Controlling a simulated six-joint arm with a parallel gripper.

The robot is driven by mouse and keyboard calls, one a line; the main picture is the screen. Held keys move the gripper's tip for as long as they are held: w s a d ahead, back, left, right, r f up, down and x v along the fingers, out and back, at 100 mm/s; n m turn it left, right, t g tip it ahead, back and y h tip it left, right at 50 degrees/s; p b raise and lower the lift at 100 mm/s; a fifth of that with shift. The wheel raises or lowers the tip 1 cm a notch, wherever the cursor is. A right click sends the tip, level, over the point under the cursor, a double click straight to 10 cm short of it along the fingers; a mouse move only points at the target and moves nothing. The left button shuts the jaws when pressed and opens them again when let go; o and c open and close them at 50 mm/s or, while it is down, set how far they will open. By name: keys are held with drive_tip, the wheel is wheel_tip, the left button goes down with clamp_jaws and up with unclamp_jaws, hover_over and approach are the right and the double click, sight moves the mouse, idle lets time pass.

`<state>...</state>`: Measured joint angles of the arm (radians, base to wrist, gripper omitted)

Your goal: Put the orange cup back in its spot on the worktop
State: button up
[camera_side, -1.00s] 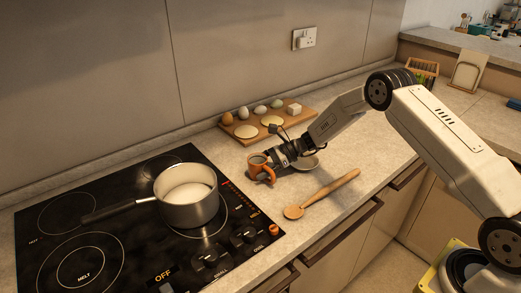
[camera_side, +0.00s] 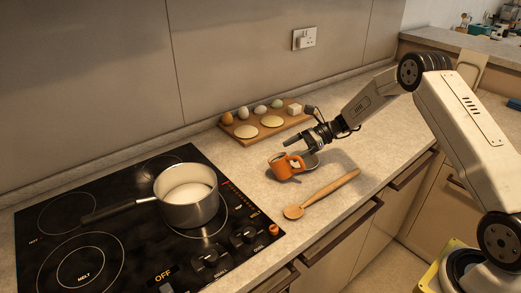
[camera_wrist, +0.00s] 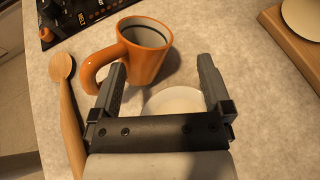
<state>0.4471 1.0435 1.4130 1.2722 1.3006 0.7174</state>
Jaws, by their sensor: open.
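The orange cup (camera_side: 287,166) is on the worktop beside the small pale saucer (camera_side: 308,160), on its left in the side view. My gripper (camera_side: 312,143) is open and empty, behind and above the cup. In the wrist view my gripper (camera_wrist: 162,66) spans toward the cup, with the saucer (camera_wrist: 174,101) partly hidden below.
A wooden spoon (camera_side: 325,195) lies in front of the cup. A board (camera_side: 262,131) with eggs and flat rounds is behind. A pot (camera_side: 187,200) stands on the black hob (camera_side: 120,235) at the left. Bare worktop lies right of the saucer.

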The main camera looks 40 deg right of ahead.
drive_tip(key=shift+d, duration=0.1)
idle(0.7)
drive_tip(key=v, duration=0.7)
drive_tip(key=shift+s+d, duration=0.2)
drive_tip(key=shift+d, duration=0.05)
drive_tip(key=shift+r, duration=0.1)
drive_tip(key=s+a+r+n+g+h, duration=0.1)
drive_tip(key=s+a+n+h, duration=0.5)
drive_tip(key=s+n, duration=0.5)
drive_tip(key=s+a+r+n+g+h, duration=0.1)
drive_tip(key=s+a+n+h, duration=0.5)
drive_tip(key=s+n, duration=0.5)
drive_tip(key=shift+s+a+r+n, duration=0.25)
drive_tip(key=shift+s+a, duration=0.2)
drive_tip(key=shift+a, duration=0.75)
drive_tip(key=shift+w, duration=0.1)
